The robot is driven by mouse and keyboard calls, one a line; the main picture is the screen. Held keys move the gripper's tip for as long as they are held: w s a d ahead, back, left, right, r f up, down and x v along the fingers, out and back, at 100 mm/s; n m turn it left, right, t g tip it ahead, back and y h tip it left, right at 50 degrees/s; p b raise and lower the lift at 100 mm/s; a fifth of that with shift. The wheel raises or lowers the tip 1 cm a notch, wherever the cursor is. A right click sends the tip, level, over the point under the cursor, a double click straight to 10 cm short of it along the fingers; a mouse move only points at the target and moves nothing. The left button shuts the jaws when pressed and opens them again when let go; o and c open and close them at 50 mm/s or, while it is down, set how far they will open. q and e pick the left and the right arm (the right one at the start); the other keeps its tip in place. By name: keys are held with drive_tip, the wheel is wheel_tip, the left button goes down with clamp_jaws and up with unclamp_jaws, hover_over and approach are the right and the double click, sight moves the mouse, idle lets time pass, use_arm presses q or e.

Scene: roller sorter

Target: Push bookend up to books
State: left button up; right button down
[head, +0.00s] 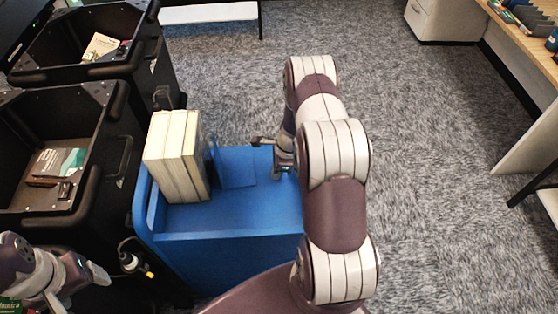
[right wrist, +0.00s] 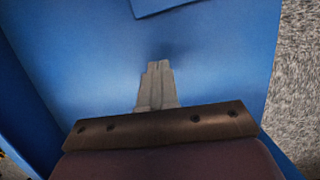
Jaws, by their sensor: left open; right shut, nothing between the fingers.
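Several thick cream-coloured books (head: 172,158) stand upright together at the left end of the blue cart's top (head: 235,218). A blue bookend (head: 236,168) stands just right of the books, its upright plate close to them; I cannot tell whether it touches. Its base edge shows at the top of the right wrist view (right wrist: 160,6). My right gripper (head: 278,174) is shut and empty, pointing down over the cart to the right of the bookend, apart from it. Its closed fingers show in the wrist view (right wrist: 157,70). My left gripper (head: 82,280) is open at the lower left, away from the cart.
Black bins (head: 118,150) holding a few items stand left of the cart. A cable with a yellow part (head: 148,270) hangs beside the cart. A wooden desk (head: 530,40) is at the far right. Carpet floor (head: 430,160) is open right of my arm.

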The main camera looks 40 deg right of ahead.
sight(251, 180)
drive_tip(key=shift+w+a+f+p, duration=0.25)
drive_tip(key=shift+w+a, duration=0.15)
drive_tip(key=shift+a, duration=0.25)
drive_tip(key=shift+w+a+f+p, duration=0.15)
drive_tip(key=shift+w+a+p, duration=0.15)
drive_tip(key=shift+a, duration=0.3)
drive_tip(key=shift+w+a+f+p, duration=0.2)
drive_tip(key=shift+w+a, duration=0.25)
drive_tip(key=shift+a, duration=0.2)
drive_tip(key=shift+w+a, duration=0.4)
drive_tip(key=shift+a, duration=0.25)
drive_tip(key=shift+w+a, duration=0.4)
drive_tip(key=shift+a, duration=0.25)
